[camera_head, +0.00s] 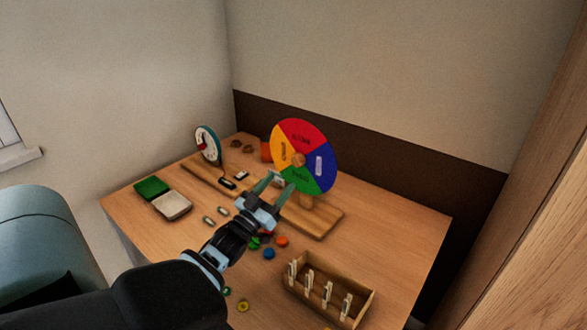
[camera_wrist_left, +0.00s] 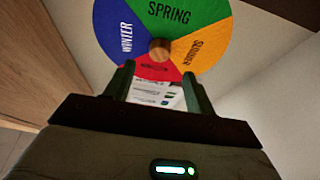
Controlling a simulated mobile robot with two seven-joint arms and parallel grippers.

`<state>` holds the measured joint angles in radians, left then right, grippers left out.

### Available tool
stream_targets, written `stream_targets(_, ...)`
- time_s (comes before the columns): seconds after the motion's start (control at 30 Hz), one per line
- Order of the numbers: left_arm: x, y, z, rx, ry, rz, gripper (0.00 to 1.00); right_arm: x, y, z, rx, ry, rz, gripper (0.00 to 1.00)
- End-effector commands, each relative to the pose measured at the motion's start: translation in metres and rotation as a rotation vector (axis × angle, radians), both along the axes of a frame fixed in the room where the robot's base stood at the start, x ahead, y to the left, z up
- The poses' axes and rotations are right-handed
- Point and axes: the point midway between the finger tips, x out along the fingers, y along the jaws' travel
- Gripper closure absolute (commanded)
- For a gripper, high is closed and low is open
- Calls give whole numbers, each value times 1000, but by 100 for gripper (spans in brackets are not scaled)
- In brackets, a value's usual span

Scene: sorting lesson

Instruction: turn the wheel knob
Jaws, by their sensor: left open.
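The season wheel (camera_head: 325,180) stands upright on a wooden base (camera_head: 322,218), with red, yellow, green and blue sectors. Its round wooden knob (camera_wrist_left: 160,49) is at the centre in the left wrist view. The knob is small in the head view (camera_head: 298,160). My left gripper (camera_head: 275,182) is open in front of the lower part of the wheel. In the left wrist view its fingers (camera_wrist_left: 157,82) are apart just below the knob, not around it. A white printed patch (camera_wrist_left: 155,95) shows between the fingers; I cannot tell what it is. My right gripper is not in view.
A clock-like dial (camera_head: 207,143) stands at the back left. A green and white box (camera_head: 172,205) lies at the left. A wooden tray (camera_head: 362,307) with several upright pegs is at the front right. Coloured counters (camera_head: 269,253) lie near my arm. The table's right part (camera_head: 405,225) is clear.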

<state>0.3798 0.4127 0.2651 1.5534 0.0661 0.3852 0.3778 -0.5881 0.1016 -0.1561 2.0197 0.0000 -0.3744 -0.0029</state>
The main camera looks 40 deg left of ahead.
Motion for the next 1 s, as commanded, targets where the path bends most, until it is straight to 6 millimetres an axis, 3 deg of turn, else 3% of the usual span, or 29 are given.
stream_targets(0.4, 53, 6, 24, 1, -1, 0, 45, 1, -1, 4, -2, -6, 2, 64)
stream_targets(0.87, 64, 7, 27, 1, 2, 0, 45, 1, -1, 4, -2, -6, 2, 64)
stream_targets(1.0, 64, 7, 27, 1, 1, 0, 62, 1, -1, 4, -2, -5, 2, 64)
